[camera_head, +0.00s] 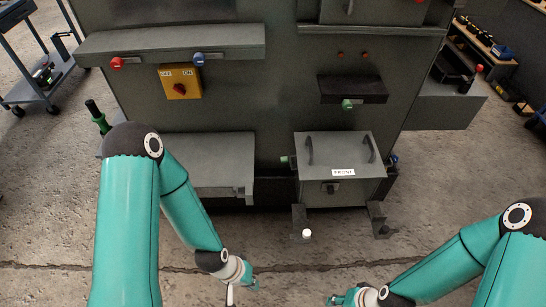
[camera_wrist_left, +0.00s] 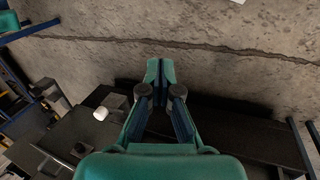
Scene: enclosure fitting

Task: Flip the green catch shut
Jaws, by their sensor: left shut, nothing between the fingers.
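A small green catch (camera_head: 287,160) sits at the upper left side of a grey box (camera_head: 312,172) labelled FRONT, in the head view. It is too small to tell its position. A green knob (camera_head: 347,104) also shows under a dark block above the box. My left gripper (camera_head: 254,285) is low in the head view, in front of the enclosure and apart from the catch. In the left wrist view its fingers (camera_wrist_left: 160,72) are together and empty, over the concrete floor. My right gripper (camera_head: 338,299) is at the bottom edge, partly cut off; its fingers are unclear.
The box has two dark lid handles, a front latch (camera_head: 331,187) and a blue catch (camera_head: 393,161) on its right. A bracket with a white knob (camera_head: 306,233) stands before it. A grey shelf (camera_head: 222,160) is left of the box. Bare floor lies between my grippers.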

